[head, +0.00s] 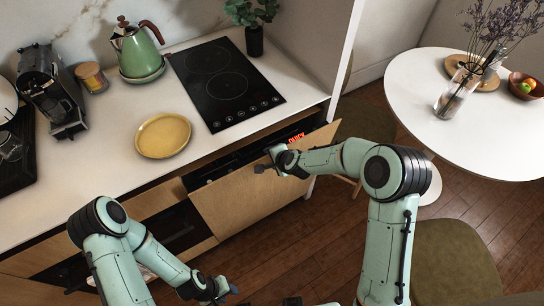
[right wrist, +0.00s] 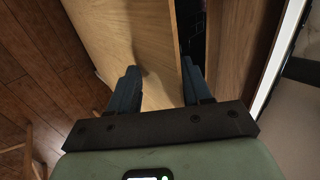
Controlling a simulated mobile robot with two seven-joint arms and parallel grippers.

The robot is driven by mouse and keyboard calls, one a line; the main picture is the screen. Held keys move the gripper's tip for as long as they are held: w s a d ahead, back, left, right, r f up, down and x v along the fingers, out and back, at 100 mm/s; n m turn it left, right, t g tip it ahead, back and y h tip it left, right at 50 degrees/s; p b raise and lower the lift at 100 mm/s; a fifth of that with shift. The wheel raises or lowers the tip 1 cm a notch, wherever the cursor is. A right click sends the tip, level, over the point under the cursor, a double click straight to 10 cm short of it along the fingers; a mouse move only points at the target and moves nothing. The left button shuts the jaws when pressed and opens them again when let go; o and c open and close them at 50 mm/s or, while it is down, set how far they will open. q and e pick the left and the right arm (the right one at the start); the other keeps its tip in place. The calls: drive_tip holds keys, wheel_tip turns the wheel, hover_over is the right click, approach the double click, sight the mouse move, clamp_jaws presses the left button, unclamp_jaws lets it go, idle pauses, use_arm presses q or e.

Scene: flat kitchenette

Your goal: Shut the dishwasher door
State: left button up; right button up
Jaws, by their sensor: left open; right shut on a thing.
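The dishwasher door (head: 245,198) is a light wood panel under the white counter. It stands a little ajar, with its top edge tilted out from the cabinet. A dark gap with a red lit display (head: 296,137) shows behind its top. My right gripper (head: 268,163) is at the door's top edge. In the right wrist view my right gripper (right wrist: 160,72) has one finger on each side of the door panel (right wrist: 145,40) and is shut on it. My left gripper (head: 228,290) is open and empty, low at the bottom of the head view, apart from the door.
The counter (head: 105,185) holds a yellow plate (head: 163,135), a black cooktop (head: 225,82), a green kettle (head: 137,50) and a coffee machine (head: 52,92). A round white table (head: 440,120) stands at right, with an olive chair (head: 455,265) near my right arm. Wooden floor lies between.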

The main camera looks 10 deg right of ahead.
drive_tip(key=shift+s+f, duration=0.1)
drive_tip(key=shift+f, duration=0.05)
drive_tip(key=v, duration=1.3)
drive_tip(key=shift+r, duration=0.35)
drive_tip(key=shift+d, duration=0.1)
